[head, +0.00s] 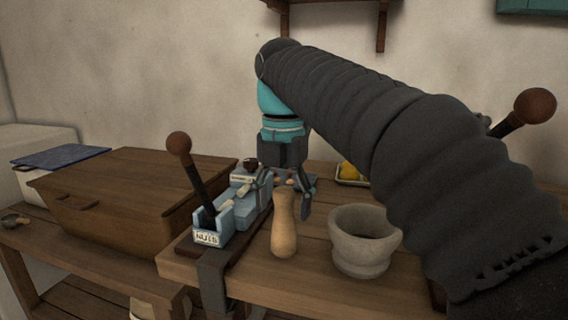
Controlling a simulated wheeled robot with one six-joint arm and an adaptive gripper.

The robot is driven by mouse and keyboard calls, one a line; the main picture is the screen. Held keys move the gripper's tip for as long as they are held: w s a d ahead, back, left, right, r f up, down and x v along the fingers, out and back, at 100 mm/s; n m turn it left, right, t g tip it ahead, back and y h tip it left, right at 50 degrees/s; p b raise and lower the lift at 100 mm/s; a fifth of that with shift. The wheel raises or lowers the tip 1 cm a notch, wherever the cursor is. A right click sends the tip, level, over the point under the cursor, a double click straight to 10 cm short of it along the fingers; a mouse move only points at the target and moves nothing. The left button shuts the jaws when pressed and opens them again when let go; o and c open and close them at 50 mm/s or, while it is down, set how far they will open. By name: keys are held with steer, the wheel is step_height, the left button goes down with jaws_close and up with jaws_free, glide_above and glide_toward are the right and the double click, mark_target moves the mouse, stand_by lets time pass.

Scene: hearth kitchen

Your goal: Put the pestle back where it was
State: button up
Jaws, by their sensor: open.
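The pestle (284,228) is a pale wooden piece, narrower at the top. It stands upright on the wooden table, left of the grey stone mortar (362,243). The mortar looks empty from here, though its bottom is hidden. My gripper (286,194) points down at the pestle's upper end, its fingers open to the left and right of it. I cannot tell whether the fingers touch it or are slightly behind it.
A light blue box labelled NUTS (207,238) with a dark lever and brown ball (179,144) stands left of the pestle. A lidded wooden chest (120,200) is further left. A tray with yellow fruit (349,172) lies behind. My arm covers the right side.

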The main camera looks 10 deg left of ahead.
step_height(320, 180, up, 8)
steer(key=shift+r+p, duration=0.1)
steer(key=shift+p, duration=0.25)
stand_by(0.4)
